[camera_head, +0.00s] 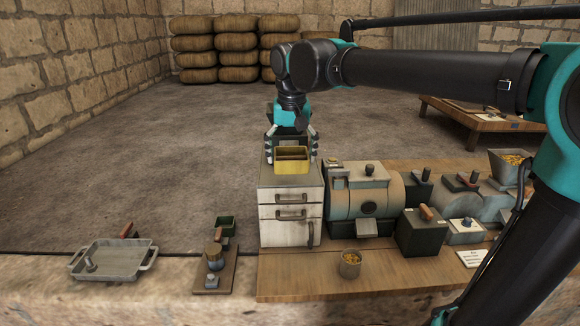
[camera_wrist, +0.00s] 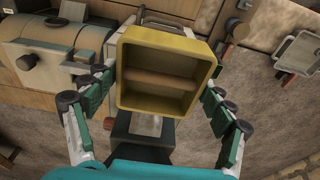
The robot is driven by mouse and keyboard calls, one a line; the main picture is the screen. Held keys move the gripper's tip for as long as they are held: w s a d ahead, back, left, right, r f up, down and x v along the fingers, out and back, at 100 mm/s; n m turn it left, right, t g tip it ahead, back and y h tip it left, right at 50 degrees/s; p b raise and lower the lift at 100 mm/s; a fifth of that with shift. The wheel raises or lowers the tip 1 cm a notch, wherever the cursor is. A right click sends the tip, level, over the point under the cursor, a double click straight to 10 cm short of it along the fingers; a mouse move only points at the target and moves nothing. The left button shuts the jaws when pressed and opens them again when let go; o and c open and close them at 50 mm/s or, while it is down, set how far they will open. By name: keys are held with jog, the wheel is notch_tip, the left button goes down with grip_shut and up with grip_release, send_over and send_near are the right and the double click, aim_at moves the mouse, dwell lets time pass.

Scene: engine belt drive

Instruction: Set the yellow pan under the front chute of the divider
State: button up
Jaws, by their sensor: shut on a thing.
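The yellow pan (camera_head: 292,167) is a small open box with a divider wall inside. In the head view it is at the top of the white drawer cabinet; I cannot tell whether it touches the top. My gripper (camera_head: 291,155) is shut on the yellow pan, with fingers on both sides. The wrist view shows the pan (camera_wrist: 125,76) upright between the fingers, its inside empty. A rounded drum machine (camera_head: 350,205) stands right of the cabinet, with a small chute-like lip (camera_head: 367,229) low on its front. I cannot tell for certain that this is the divider.
The drawer cabinet (camera_head: 277,230) stands at the left end of the wooden bench (camera_head: 300,283). A grey tray (camera_head: 110,260) lies far left.

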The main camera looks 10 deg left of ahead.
jog(key=w+f, duration=0.1)
jog(key=w, duration=0.1)
jog(key=w+a, duration=0.1)
jog(key=w, duration=0.1)
jog(key=w+f, duration=0.1)
jog(key=w, duration=0.1)
jog(key=shift+w+a+f, duration=0.2)
jog(key=shift+a+f, duration=0.1)
jog(key=shift+f, duration=0.05)
jog(key=shift+w+f, duration=0.15)
jog(key=shift+f, duration=2)
jog(key=shift+f, duration=0.2)
jog(key=o, duration=1.2)
jog(key=shift+r, duration=0.1)
jog(key=r, duration=0.4)
jog(key=s+r, duration=0.1)
jog(key=r, duration=0.7)
jog(key=shift+s+d, duration=0.2)
jog(key=shift+s, duration=0.15)
